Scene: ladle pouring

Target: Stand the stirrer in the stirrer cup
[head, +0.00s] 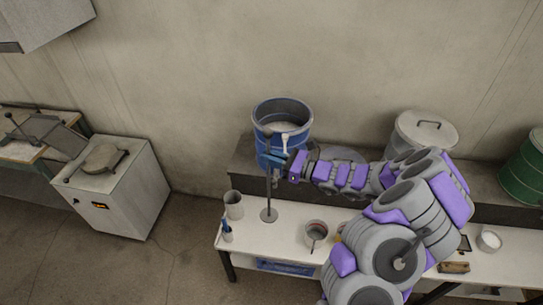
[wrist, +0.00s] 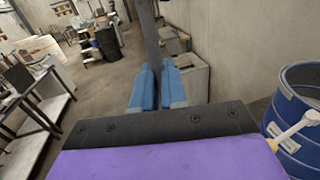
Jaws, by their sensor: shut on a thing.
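The stirrer (head: 269,195) is a long thin grey rod, upright, with a round disc at its lower end. My gripper (head: 272,159), with blue fingers, is shut on the rod's upper part; the disc is over the white bench, and I cannot tell if it touches the top. In the wrist view the blue fingertips (wrist: 155,90) close around the grey rod (wrist: 149,35), which runs up out of the picture. The likely stirrer cup is a grey cylindrical cup (head: 234,206) at the bench's left end, left of the disc and apart from it.
A blue drum (head: 268,138) with pale contents and a white tap (head: 285,141) stands behind my gripper. A small blue and white item (head: 226,231) stands in front of the cup. A small pot (head: 316,231) sits right of the disc. A lidded grey bin (head: 421,132) stands behind my arm.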

